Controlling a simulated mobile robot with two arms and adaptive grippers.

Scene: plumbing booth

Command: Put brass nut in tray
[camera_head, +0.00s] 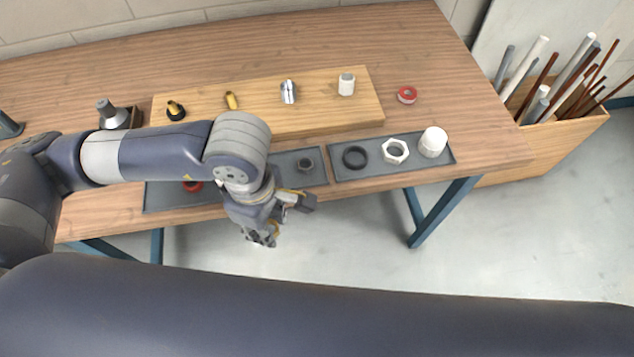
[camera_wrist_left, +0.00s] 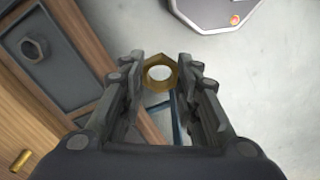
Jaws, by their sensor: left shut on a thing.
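The brass nut (camera_wrist_left: 160,72) is a golden hexagonal ring with an open hole, seen in the left wrist view. My left gripper (camera_wrist_left: 159,85) is shut on it, with a finger on each side. In the head view my left gripper (camera_head: 284,221) hangs just off the table's front edge, over the floor. The nut cannot be made out there. A grey tray (camera_head: 316,179) lies along the front edge, partly hidden by my left arm, with a dark nut (camera_head: 305,164) in it. A second grey tray (camera_head: 377,173) lies to its right. My right gripper is not in view.
The right tray holds a black ring (camera_head: 355,157), a white hex nut (camera_head: 395,151) and a white cap (camera_head: 433,142). A wooden board (camera_head: 325,110) behind carries several fittings. A red-and-white roll (camera_head: 407,95) lies beside it. A bin of rods (camera_head: 545,145) stands right.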

